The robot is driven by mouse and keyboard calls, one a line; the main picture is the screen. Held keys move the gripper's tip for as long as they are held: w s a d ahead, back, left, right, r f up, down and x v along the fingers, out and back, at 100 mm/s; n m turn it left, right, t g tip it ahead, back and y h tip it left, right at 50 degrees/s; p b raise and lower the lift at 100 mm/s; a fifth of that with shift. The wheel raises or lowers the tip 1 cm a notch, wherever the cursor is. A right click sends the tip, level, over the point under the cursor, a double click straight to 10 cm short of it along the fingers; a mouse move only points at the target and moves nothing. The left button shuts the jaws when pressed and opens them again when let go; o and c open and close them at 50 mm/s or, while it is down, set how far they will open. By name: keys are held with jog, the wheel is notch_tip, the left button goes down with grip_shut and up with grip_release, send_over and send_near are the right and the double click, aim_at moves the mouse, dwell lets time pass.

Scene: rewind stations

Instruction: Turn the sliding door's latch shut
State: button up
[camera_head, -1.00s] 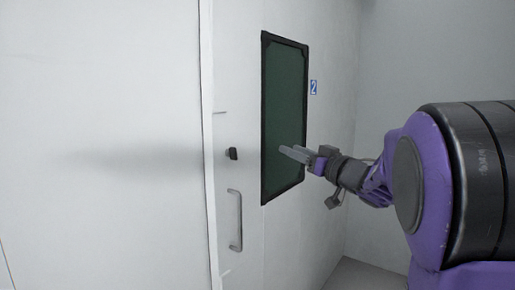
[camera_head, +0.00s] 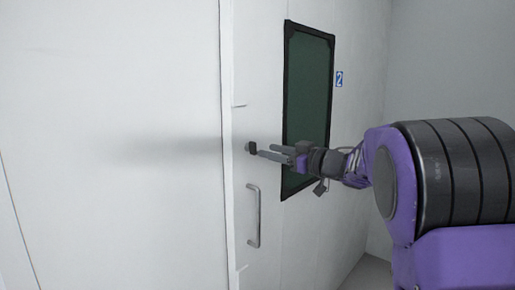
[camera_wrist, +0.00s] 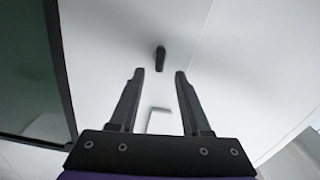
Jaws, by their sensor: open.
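The sliding door (camera_head: 262,248) is white, with a dark framed window (camera_head: 310,105) and a metal bar handle (camera_head: 254,216). The latch (camera_head: 251,148) is a small dark knob on the door above the handle, near the door's left edge. In the wrist view the latch (camera_wrist: 160,58) looks elongated and stands just beyond the fingertips, between their lines. My gripper (camera_head: 262,151) reaches in from the right with its fingertips close to the latch. In the wrist view my gripper (camera_wrist: 158,72) is open and empty, its two fingers apart. Whether a finger touches the latch cannot be told.
A white wall panel (camera_head: 110,120) fills the left side, its edge close beside the latch. A blue sign (camera_head: 339,79) marked 2 is right of the window. The handle also shows between my fingers in the wrist view (camera_wrist: 150,112).

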aim_at(256, 148)
jog(key=x, duration=0.5)
jog(key=shift+w+a, duration=0.2)
jog(key=shift+a, duration=0.05)
grip_shut()
